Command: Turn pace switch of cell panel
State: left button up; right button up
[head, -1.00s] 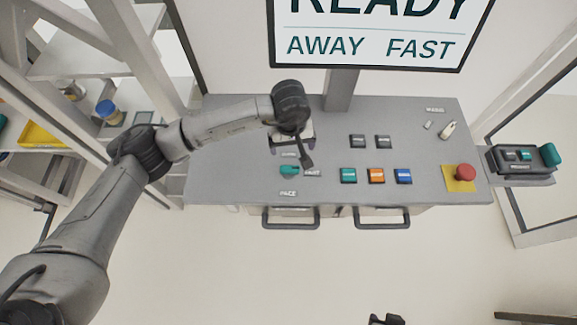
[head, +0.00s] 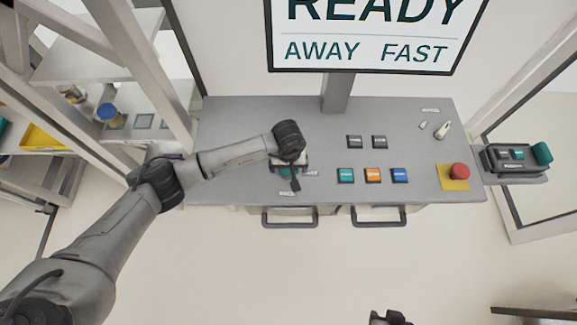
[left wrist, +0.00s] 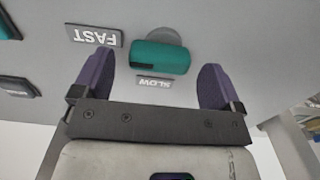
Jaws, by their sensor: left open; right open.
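The pace switch is a teal knob on a round grey base at the left of the grey cell panel (head: 230,130). In the left wrist view the knob (left wrist: 160,57) lies between the FAST label (left wrist: 95,36) and the SLOW label (left wrist: 154,83). My left gripper (left wrist: 155,80) is open, its two purple fingers apart on either side of the knob with gaps to both. In the head view my left gripper (head: 291,178) hangs over the knob and largely hides it. My right gripper (head: 390,318) shows only in part at the bottom edge, away from the panel.
The screen (head: 370,50) reads READY, AWAY, FAST. Teal (head: 345,175), orange (head: 372,175) and blue (head: 399,175) buttons sit right of the switch. A red stop button (head: 459,171) and a small key-like switch (head: 443,130) are further right. Handles (head: 290,222) jut from the front.

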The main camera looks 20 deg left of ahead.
pick_arm(q)
jog(key=shift+f, duration=0.9)
jog(key=c, duration=0.9)
